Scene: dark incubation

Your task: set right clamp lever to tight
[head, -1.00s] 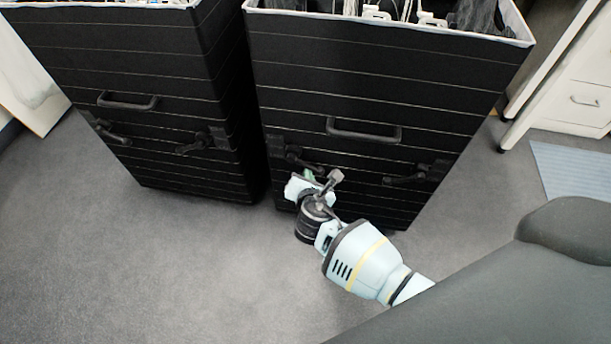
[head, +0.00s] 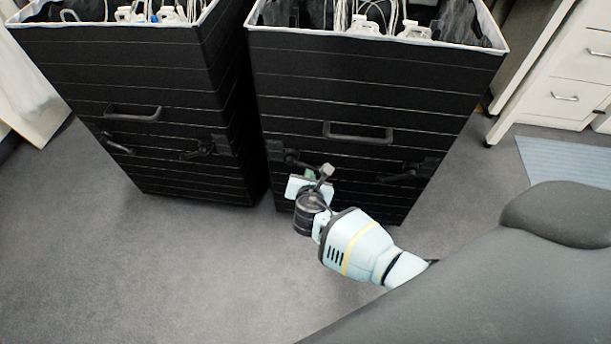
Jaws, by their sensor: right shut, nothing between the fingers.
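The right black box (head: 350,95) has two dark clamp levers low on its front. Its right lever (head: 398,174) slants slightly down to the left from its mount. Its left lever (head: 290,158) is just above my right gripper (head: 306,181) and partly near its far end. My right gripper is shut and empty, low in front of the box's left half. I cannot tell whether it touches the box or lever. The left black box (head: 150,85) has a left lever (head: 117,144) and a right lever (head: 198,151). My left gripper is not in view.
Each box has a bar handle, one on the right box (head: 358,133) and one on the left box (head: 133,112). White drawers (head: 568,85) stand at the right. Grey carpet (head: 150,270) is clear in front. A dark grey body part of mine fills the lower right.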

